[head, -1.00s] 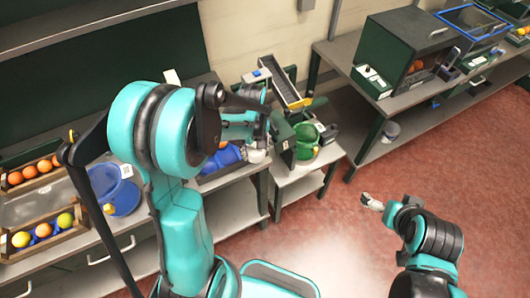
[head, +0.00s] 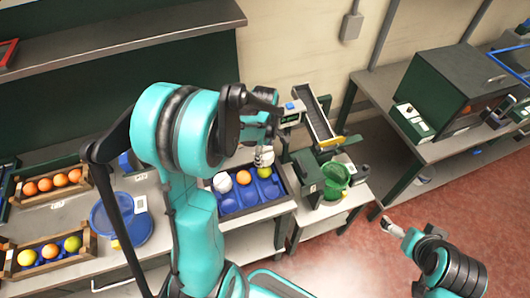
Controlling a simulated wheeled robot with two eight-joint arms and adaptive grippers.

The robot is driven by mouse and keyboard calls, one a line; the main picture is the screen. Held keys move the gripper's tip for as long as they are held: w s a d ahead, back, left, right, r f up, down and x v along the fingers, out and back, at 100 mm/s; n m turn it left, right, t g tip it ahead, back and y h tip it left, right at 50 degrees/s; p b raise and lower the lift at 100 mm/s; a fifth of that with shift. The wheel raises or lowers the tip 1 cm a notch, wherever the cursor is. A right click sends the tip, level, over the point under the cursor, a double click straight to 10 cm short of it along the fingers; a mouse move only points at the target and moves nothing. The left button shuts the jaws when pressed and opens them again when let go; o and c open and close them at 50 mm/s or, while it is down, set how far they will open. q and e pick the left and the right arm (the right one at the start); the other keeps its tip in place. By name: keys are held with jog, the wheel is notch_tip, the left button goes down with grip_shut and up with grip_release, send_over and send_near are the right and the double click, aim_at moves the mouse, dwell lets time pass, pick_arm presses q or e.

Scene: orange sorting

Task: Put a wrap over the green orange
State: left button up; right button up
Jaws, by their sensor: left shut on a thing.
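The green orange (head: 264,172) sits in the blue tray (head: 228,208), at the right of its back row. My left gripper (head: 264,151) is right above it, shut on a small white wrap (head: 265,159). The wrap is at the top of the green orange and hides part of it; I cannot tell whether they touch. An orange fruit (head: 244,177) and a white-covered piece (head: 222,182) sit to the left in the same tray. My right gripper (head: 390,226) hangs over the red floor, too small to read.
A green basket (head: 335,176) and a dark green box (head: 308,172) stand right of the tray, with a sloped chute (head: 320,122) behind. Wooden crates of fruit (head: 50,252) and a blue round container (head: 125,218) are at the left. A cabinet (head: 450,90) stands on the right bench.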

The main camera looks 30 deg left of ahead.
pick_arm(q)
jog(key=shift+f+b, duration=3.35)
jog(key=shift+f, duration=0.95)
jog(key=shift+f+b, duration=0.45)
jog(key=shift+f, duration=0.05)
jog(key=o, duration=1.2)
jog(key=shift+r, duration=0.1)
